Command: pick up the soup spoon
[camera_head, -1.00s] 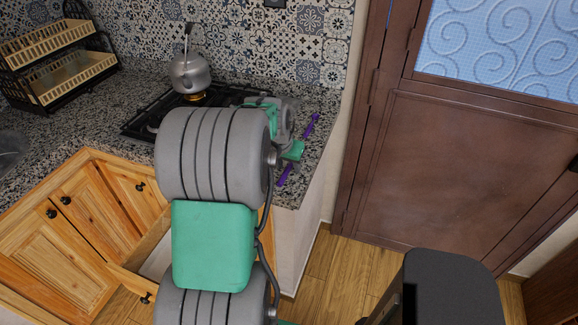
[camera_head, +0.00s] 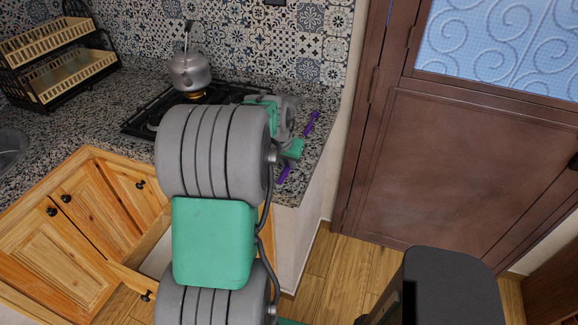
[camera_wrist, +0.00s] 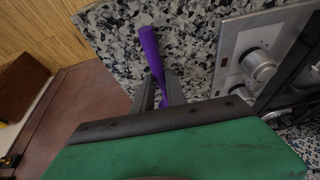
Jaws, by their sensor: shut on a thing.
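A long purple utensil, which looks like the soup spoon, is at the right end of the granite counter in the head view, with its upper part (camera_head: 312,123) and lower part (camera_head: 283,175) showing on either side of my gripper (camera_head: 298,149). In the wrist view the purple spoon (camera_wrist: 150,45) passes between the two grey fingers of my gripper (camera_wrist: 159,92), which are shut on it. Its far end lies close over the speckled counter. The gripper body hides its near end, and I cannot tell whether the spoon touches the counter.
A gas hob (camera_head: 140,119) carries a grey kettle (camera_head: 188,72) left of my arm; its knob (camera_wrist: 258,65) is near the gripper. A dish rack (camera_head: 60,70) stands at the far left. A drawer (camera_head: 132,279) is open below. A brown door (camera_head: 450,170) is right of the counter edge.

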